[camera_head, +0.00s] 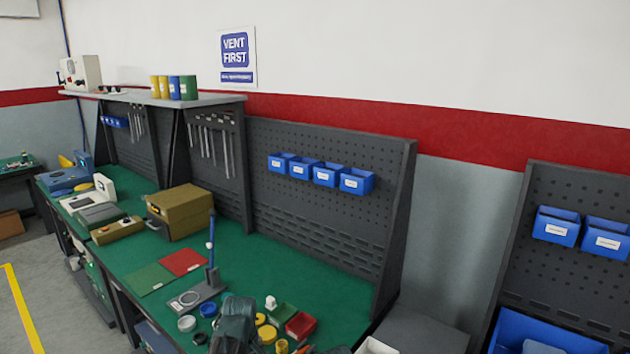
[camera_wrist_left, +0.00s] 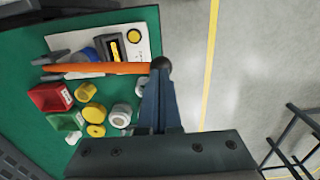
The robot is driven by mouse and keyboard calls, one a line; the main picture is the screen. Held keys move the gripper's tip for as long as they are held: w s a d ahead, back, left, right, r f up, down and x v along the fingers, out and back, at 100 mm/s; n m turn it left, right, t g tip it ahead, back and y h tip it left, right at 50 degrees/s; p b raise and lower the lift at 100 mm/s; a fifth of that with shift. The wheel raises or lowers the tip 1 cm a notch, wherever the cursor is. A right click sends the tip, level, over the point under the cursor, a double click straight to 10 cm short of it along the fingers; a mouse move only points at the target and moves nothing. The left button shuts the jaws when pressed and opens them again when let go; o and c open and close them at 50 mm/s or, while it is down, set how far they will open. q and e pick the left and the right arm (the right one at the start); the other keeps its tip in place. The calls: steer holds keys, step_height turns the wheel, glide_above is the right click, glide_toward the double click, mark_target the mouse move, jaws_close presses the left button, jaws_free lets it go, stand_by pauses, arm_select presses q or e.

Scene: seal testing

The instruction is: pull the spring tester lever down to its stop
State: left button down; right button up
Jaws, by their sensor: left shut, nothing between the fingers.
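The spring tester shows in the left wrist view as a pale base plate (camera_wrist_left: 145,38) with a grey block and a yellow disc. Its long orange lever (camera_wrist_left: 105,68) lies across the picture and ends in a black ball knob (camera_wrist_left: 162,65). My left gripper (camera_wrist_left: 160,78) is shut and empty, its fingertips right at the knob; I cannot tell whether they touch it. My right gripper is not in view.
The red bin (camera_wrist_left: 52,97), the green bin (camera_wrist_left: 65,122) and several yellow parts lie beside the tester. A grey stand (camera_head: 197,295) with an upright blue-topped handle stands on the green bench. Open floor (camera_wrist_left: 255,60) lies past the bench edge.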

arm_select(q)
steer(key=shift+f+b, duration=0.4)
steer(key=shift+s+a+f+b, duration=0.15)
steer(key=shift+s+f+b, duration=0.05)
steer(key=shift+f+b, duration=0.9)
steer(key=shift+s+a+f+b, duration=0.1)
steer(key=shift+s+f+b, duration=0.05)
steer(key=shift+f+b, duration=0.95)
stand_by(0.3)
steer(key=shift+f+b, duration=0.35)
steer(key=shift+r, duration=0.1)
step_height(320, 180, up, 9)
steer(key=p, duration=0.9)
